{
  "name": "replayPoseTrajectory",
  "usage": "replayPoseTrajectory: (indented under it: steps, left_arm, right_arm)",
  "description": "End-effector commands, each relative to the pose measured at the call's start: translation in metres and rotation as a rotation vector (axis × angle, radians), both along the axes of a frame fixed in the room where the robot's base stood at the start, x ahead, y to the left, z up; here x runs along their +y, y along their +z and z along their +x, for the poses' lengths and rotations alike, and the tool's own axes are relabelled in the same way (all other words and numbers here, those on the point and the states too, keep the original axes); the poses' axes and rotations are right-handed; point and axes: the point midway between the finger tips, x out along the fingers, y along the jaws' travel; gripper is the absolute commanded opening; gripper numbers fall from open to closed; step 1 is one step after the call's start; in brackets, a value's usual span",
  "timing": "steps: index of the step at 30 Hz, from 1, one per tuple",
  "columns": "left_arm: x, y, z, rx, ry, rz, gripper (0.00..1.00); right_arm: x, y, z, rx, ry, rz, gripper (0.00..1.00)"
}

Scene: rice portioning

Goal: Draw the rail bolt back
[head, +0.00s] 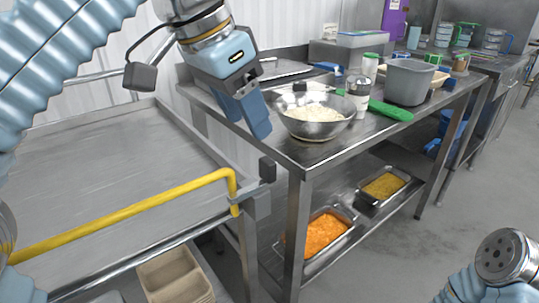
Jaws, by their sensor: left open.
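A yellow rail (130,215) runs along the near side of a grey metal cart at the left and bends down at its right end. There a metal bracket (243,196) joins it to the cart's corner post, with a dark block (267,170) at its right end. This looks like the bolt's place, but I cannot make out the bolt or its position. My left gripper (247,124), with blue fingers, is open and empty. It points down above and behind the bracket, left of the steel bowl, apart from the rail. My right gripper is out of view.
A steel table (325,150) stands right of the cart. On it are a bowl of rice (317,130), a shaker (358,95), a grey tub (409,82) and a green-handled tool (390,111). Food pans (322,238) sit on its lower shelf. The cart top (100,165) is clear.

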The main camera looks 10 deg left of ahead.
Motion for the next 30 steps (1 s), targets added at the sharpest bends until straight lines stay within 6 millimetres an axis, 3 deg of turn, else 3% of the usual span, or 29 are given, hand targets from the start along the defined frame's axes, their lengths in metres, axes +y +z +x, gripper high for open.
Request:
replayPoseTrajectory:
  steps: [6,12,18,26,30]
  left_arm:
    - [-0.012,-0.051,0.015,0.005,0.001,0.003,0.57]
    - [-0.021,-0.084,0.027,0.003,0.0,0.002,0.57]
    - [-0.024,-0.097,0.032,0.002,0.0,0.001,0.57]
    - [-0.025,-0.097,0.032,0.001,0.0,0.001,0.57]
    - [-0.025,-0.097,0.032,0.001,0.0,0.001,0.38]
  right_arm:
    - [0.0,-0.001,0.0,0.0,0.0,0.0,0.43]
    - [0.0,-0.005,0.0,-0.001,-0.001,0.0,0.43]
    - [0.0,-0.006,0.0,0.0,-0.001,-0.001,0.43]
    - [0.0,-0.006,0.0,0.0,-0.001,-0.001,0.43]
    - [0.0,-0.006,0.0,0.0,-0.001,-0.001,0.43]
